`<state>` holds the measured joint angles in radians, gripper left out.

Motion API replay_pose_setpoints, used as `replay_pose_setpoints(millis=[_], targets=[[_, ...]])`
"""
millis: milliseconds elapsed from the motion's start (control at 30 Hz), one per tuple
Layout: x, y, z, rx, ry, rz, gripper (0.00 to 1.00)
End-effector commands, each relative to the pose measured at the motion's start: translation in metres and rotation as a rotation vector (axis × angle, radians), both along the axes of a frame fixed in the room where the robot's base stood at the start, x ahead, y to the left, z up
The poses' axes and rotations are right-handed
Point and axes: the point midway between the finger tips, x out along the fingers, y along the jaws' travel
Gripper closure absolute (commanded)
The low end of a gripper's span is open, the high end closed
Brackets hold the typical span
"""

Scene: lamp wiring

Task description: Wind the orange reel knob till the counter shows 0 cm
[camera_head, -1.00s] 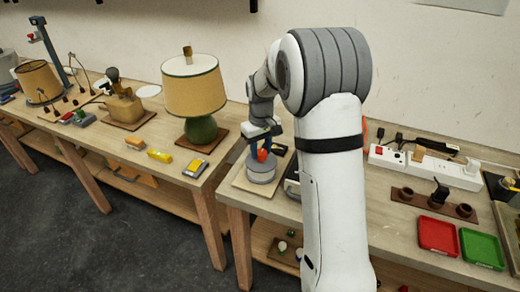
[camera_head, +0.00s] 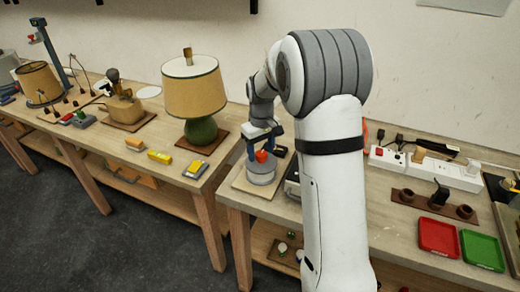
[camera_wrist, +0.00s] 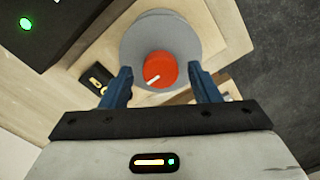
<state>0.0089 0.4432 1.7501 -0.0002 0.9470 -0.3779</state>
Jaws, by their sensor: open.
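The orange reel knob (camera_wrist: 160,70) has a white pointer line and sits on top of the round grey reel (camera_wrist: 190,38). In the head view the knob (camera_head: 262,156) shows between my fingers, and the grey reel (camera_head: 261,174) stands on a light wooden board (camera_head: 244,183). My gripper (camera_wrist: 160,88) is open. In the wrist view its blue fingers are spread left and right of the knob, with gaps to it on both sides. No counter digits can be read in either view.
A dark box with a green light (camera_wrist: 26,23) is close to the reel. A lamp with a green base (camera_head: 201,131) stands to the left. A power strip (camera_head: 425,167), a red tray (camera_head: 438,236) and a green tray (camera_head: 482,248) lie to the right.

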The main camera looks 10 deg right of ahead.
Motion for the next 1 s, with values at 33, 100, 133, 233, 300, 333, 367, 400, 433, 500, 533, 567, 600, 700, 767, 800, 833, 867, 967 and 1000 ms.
replay_pose_setpoints(millis=[33,100,133,233,300,333,367,400,433,500,533,567,600,700,767,800,833,867,967,1000], targets=[[0.000,0.000,0.000,0.000,0.001,0.000,0.44],[0.000,0.000,0.001,0.000,0.000,0.000,0.44],[0.000,0.000,0.003,0.000,0.000,0.000,0.44],[0.001,0.000,0.015,0.001,-0.004,0.000,0.44],[0.001,0.000,0.027,0.000,-0.004,0.000,0.44],[0.001,0.000,0.032,0.000,-0.003,0.000,0.44],[0.002,0.000,0.038,0.000,-0.005,0.000,0.44],[0.002,0.000,0.045,0.000,-0.004,0.000,0.44],[0.002,0.000,0.050,0.000,-0.004,0.000,0.44],[0.002,0.000,0.060,0.001,-0.004,0.000,0.44],[0.002,0.000,0.064,0.000,-0.002,0.000,0.44],[0.002,0.000,0.067,0.000,-0.002,0.000,0.44],[0.002,0.000,0.071,0.000,-0.002,0.000,0.44],[0.002,0.000,0.077,0.000,-0.001,0.000,0.44],[0.001,0.000,0.078,0.000,0.000,0.000,0.44],[0.001,0.000,0.078,0.000,0.000,0.000,0.44],[0.001,0.000,0.078,0.000,0.000,0.000,0.44],[0.001,0.000,0.078,0.000,0.000,0.000,0.44],[0.001,0.000,0.078,0.000,0.000,0.000,0.44],[0.001,0.000,0.078,0.000,0.000,0.000,0.44]])
